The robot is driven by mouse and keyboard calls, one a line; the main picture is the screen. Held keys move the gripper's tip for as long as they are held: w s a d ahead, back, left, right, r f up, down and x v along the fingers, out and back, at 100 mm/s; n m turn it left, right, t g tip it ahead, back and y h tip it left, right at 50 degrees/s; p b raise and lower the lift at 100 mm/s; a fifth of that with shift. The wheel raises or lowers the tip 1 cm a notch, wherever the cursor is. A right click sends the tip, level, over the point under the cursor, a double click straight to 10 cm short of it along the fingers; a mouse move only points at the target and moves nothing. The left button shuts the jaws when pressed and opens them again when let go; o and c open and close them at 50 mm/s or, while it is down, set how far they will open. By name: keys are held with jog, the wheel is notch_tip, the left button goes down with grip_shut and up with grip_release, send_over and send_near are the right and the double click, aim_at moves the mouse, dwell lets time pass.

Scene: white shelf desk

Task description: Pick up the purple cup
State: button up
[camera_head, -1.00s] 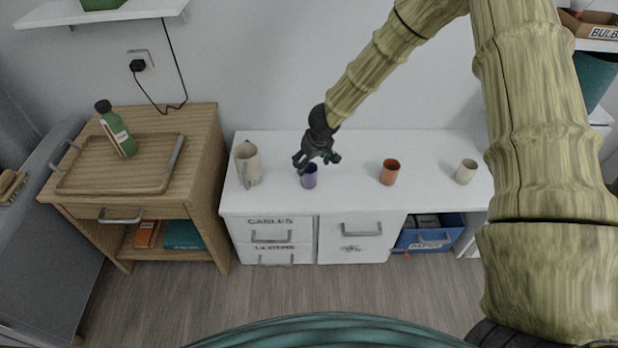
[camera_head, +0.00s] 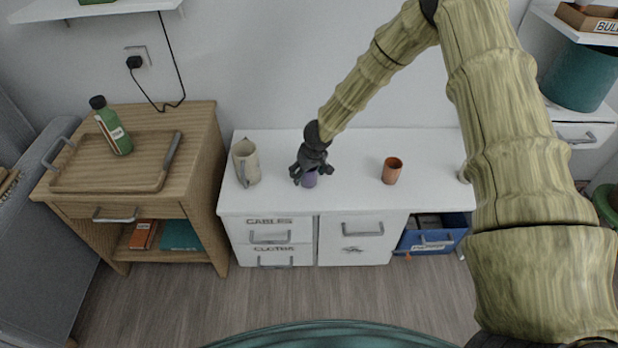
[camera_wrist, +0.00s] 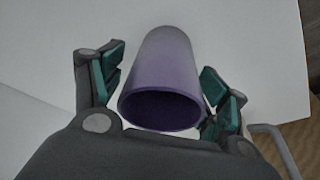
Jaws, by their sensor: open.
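The purple cup (camera_head: 310,181) stands on the white desk (camera_head: 345,150), between a beige pitcher and an orange cup. My gripper (camera_head: 311,172) is over it in the head view and hides its upper part. In the wrist view the purple cup (camera_wrist: 162,75) lies between the two open green-padded fingers of my gripper (camera_wrist: 160,88). Its dark opening faces the camera. A narrow gap shows on the left finger's side; the right finger is very close to the rim, and I cannot tell whether it touches.
The beige pitcher (camera_head: 246,163) stands close to the left of the purple cup. The orange cup (camera_head: 392,170) is farther right, with clear desk between. A cream cup (camera_head: 463,174) is mostly behind my arm. A wooden cabinet with a tray (camera_head: 110,162) and green bottle (camera_head: 111,127) stands left.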

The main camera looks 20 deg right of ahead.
jog(key=c, duration=1.3)
